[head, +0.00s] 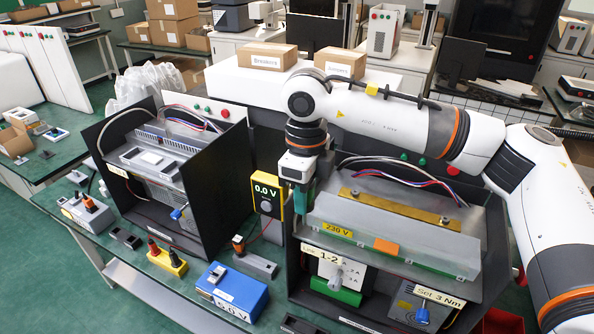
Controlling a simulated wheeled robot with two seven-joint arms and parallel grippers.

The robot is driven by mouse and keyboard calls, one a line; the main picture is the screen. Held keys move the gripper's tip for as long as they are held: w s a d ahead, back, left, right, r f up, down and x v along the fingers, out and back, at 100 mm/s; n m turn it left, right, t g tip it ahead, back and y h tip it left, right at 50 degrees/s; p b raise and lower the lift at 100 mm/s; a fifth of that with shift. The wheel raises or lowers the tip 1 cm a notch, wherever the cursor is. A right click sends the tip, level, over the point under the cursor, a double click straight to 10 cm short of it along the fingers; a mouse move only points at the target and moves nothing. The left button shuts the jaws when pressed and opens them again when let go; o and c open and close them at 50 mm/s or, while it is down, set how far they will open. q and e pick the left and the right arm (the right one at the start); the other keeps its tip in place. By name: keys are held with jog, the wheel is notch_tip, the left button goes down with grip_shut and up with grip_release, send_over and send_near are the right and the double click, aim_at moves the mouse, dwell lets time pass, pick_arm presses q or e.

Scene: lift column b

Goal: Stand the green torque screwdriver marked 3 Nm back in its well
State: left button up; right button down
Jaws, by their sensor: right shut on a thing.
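My right gripper (300,183) points down beside the left wall of the right-hand black enclosure (384,305). It is shut on a green piece (303,204) that looks like the green screwdriver's handle. Its 3 Nm marking cannot be read, and its lower end is hidden behind the enclosure's clear cover. A label reading "Set 3 Nm" (438,297) is on the front right of this enclosure, above a blue knob or handle (422,316). I cannot make out which opening is the well. My left gripper is not in view.
A yellow meter (266,194) reading 0.0 V stands just left of the gripper. The clear cover (395,240) marked 230 V is to its right. A blue power box (232,292), a yellow block (167,262) and a grey block (256,264) stand at the front. Another black enclosure (215,180) stands left.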

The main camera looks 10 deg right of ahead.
jog(key=s+d+f+n, duration=0.3)
jog(key=s+f+n, duration=0.6)
jog(key=f+n, duration=0.3)
jog(key=s+d+f+n, duration=0.3)
jog(key=s+f+n, duration=0.6)
jog(key=f+n, duration=0.4)
notch_tip(320, 180, down, 2)
jog(key=shift+f+n, duration=0.1)
jog(key=shift+n, duration=0.2)
jog(key=shift+d, duration=0.1)
